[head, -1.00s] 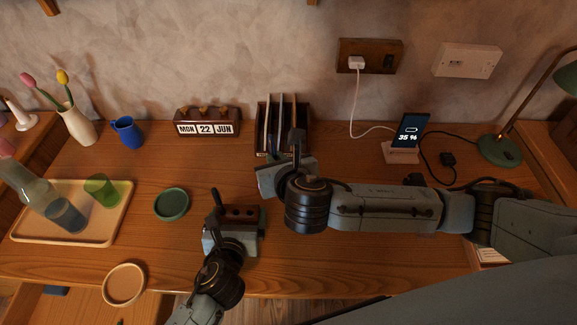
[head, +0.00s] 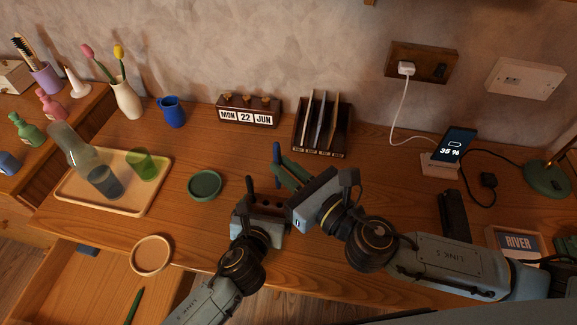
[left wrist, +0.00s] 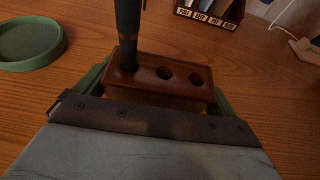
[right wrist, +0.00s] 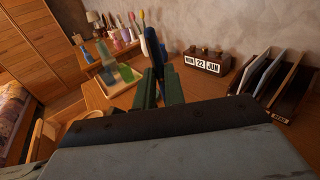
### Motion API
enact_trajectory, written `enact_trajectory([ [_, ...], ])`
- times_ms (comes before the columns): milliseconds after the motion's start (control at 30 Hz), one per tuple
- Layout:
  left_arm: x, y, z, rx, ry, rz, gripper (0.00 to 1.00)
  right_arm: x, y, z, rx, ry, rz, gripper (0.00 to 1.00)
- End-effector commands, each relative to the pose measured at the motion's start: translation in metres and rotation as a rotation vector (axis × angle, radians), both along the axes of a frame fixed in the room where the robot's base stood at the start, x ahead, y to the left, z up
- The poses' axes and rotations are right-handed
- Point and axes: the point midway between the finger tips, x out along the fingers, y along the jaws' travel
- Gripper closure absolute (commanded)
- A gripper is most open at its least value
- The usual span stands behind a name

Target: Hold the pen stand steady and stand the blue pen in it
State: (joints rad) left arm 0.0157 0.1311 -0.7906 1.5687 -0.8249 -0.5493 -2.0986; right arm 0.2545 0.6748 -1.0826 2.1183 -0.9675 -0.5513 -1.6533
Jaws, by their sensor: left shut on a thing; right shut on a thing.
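The reddish-brown pen stand (head: 267,208) is on the desk, clasped by my left gripper (left wrist: 160,90), whose green fingers press its two ends. In the left wrist view the stand (left wrist: 173,86) has a dark pen (left wrist: 127,30) upright in its left hole; its middle and right holes are empty. My right gripper (head: 288,176) is shut on the blue pen (head: 277,152), held roughly upright behind and above the stand. The blue pen (right wrist: 152,42) rises above the green fingers in the right wrist view. Its lower end is hard to make out.
A letter rack (head: 321,127) and a date block (head: 248,112) stand at the back. A green coaster (head: 205,185) lies left of the stand, and a tray (head: 72,190) with glassware is farther left. A charging phone (head: 455,146) is at right.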

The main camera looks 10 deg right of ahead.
Motion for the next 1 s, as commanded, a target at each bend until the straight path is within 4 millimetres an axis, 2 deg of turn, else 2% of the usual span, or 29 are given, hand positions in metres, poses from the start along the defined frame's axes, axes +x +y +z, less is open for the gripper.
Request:
enact_trajectory([
  [267, 0.000, 0.000, 0.000, 0.000, 0.000, 0.000, 0.32, 0.000, -0.001, -0.010, 0.000, 0.001, -0.006, 1.00],
  [700, 0.000, 0.000, 0.000, 0.000, 0.000, 0.000, 0.32, 0.000, -0.001, -0.048, 0.002, 0.001, -0.006, 1.00],
  [1000, 0.000, 0.000, 0.000, 0.000, 0.000, 0.000, 0.32, -0.001, -0.001, -0.056, 0.000, 0.002, -0.004, 1.00],
])
